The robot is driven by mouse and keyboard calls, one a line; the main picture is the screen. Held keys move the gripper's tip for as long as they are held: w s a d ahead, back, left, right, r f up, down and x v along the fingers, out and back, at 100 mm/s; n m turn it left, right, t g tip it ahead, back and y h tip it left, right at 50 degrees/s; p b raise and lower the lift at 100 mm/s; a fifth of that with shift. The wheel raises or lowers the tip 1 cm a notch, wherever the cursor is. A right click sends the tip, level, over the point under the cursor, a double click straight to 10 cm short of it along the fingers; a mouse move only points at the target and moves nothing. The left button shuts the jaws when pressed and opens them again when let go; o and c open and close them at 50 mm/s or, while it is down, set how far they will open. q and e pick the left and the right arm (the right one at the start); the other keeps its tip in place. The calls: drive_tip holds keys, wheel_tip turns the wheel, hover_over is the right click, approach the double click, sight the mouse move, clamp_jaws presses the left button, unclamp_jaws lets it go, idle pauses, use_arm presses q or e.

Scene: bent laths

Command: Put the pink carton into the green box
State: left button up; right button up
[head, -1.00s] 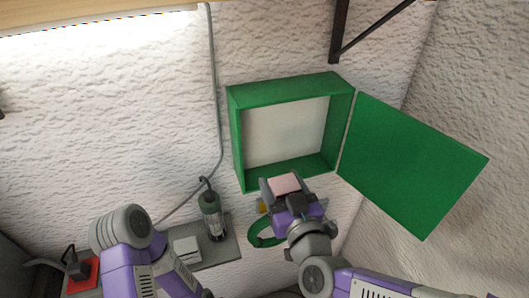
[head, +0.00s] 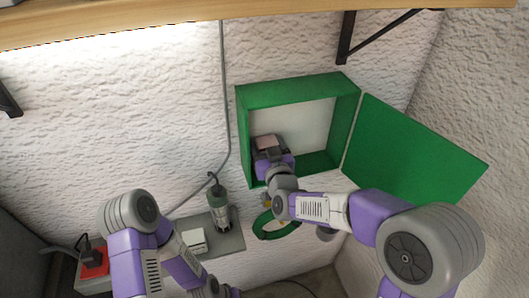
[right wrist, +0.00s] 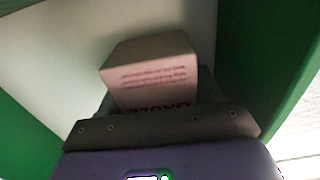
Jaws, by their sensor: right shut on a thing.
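The green box (head: 243,130) is fixed on the wall, with its door (head: 415,150) swung open to the right. My right gripper (head: 268,146) is inside the box opening at the lower left, shut on the pink carton (head: 267,142). In the right wrist view the carton (right wrist: 155,75) stands up out of the jaws, with printed text on its face and the box's pale back behind it. Whether the carton touches the box floor cannot be told. My left arm shows at the lower left, but its gripper is not clearly visible.
A grey shelf (head: 228,239) below holds a dark green lantern (head: 219,205) and a small white block (head: 193,240). A green ring (head: 262,229) hangs beside it. A wooden shelf (head: 180,25) runs above.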

wheel_tip(320, 180, down, 4)
drive_tip(key=shift+r, duration=0.15)
drive_tip(key=shift+w+a+p, duration=0.1)
drive_tip(key=shift+w+p, duration=0.1)
drive_tip(key=shift+p, duration=0.1)
drive_tip(key=shift+s+f, duration=0.1)
drive_tip(key=shift+f, duration=0.1)
drive_tip(key=shift+f, duration=0.1)
drive_tip(key=o, duration=0.8)
